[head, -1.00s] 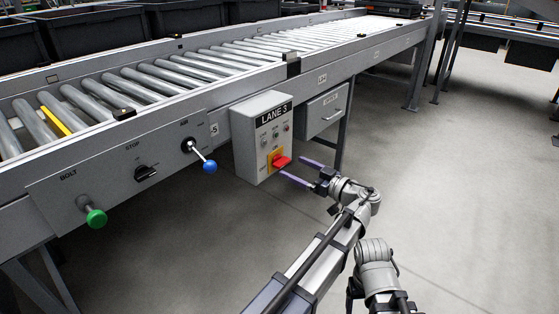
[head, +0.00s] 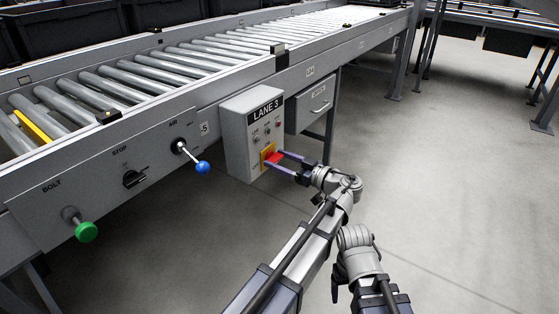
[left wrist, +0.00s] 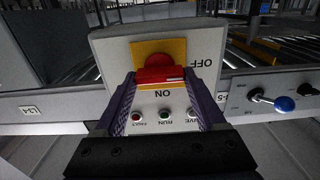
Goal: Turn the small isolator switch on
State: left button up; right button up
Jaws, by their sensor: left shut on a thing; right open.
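The small isolator switch is a red handle (head: 273,158) on a yellow plate (head: 265,152), on the front of the grey LANE 3 box (head: 238,137). My left gripper (head: 271,159) is shut on the red handle, one purple finger at each side. In the left wrist view the handle (left wrist: 158,76) lies crosswise between the fingers, a pale mark at its right end, towards the OFF lettering (left wrist: 187,62). The upside-down ON lettering (left wrist: 163,93) is below it. My right gripper (head: 338,282) is open and empty, low at the bottom of the head view, only partly visible.
A panel left of the box carries a blue-knobbed lever (head: 201,167), a black STOP knob (head: 133,179) and a green BOLT knob (head: 86,232). A grey drawer-like box (head: 311,104) is right of LANE 3. A roller conveyor (head: 190,62) runs above. The floor at right is clear.

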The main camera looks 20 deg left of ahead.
pick_arm(q)
jog(key=c, duration=0.5)
jog(key=m, duration=0.8)
jog(key=shift+w+m, duration=0.15)
jog(key=shift+m, duration=0.15)
jog(key=m, duration=0.4)
jog(key=shift+d+f+m, duration=0.1)
jog(key=shift+f+m, duration=0.05)
jog(key=shift+m, duration=0.15)
jog(key=m, duration=0.4)
jog(key=shift+m, duration=0.3)
jog(key=shift+f, duration=0.1)
